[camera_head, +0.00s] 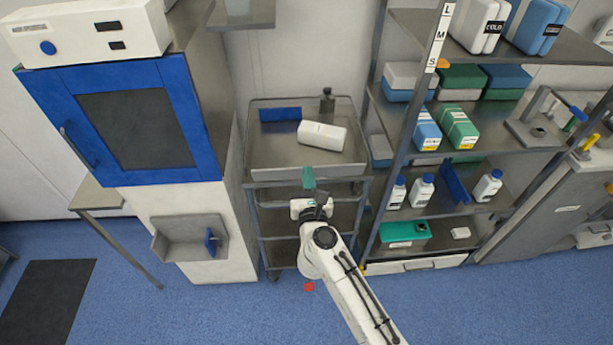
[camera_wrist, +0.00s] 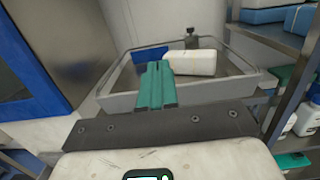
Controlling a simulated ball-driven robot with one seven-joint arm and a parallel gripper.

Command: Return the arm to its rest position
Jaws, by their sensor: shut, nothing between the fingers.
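My arm reaches up from the bottom of the head view toward a metal cart. My gripper (camera_head: 309,179) has teal fingers and is at the front edge of the cart's top tray (camera_head: 265,170). The fingers are together with nothing between them. In the wrist view my gripper (camera_wrist: 157,66) points toward the tray (camera_wrist: 118,101), and its shut fingers overlap the tray's front rim in the picture. I cannot tell whether they touch it.
The tray holds a white container (camera_head: 322,136), a blue block (camera_head: 280,114) and a dark bottle (camera_head: 327,100). A blue-doored cabinet (camera_head: 203,120) stands left. A shelf rack (camera_head: 398,150) with bottles and boxes stands close on the right. Blue floor (camera_head: 230,312) is clear in front, apart from a small red piece (camera_head: 309,287).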

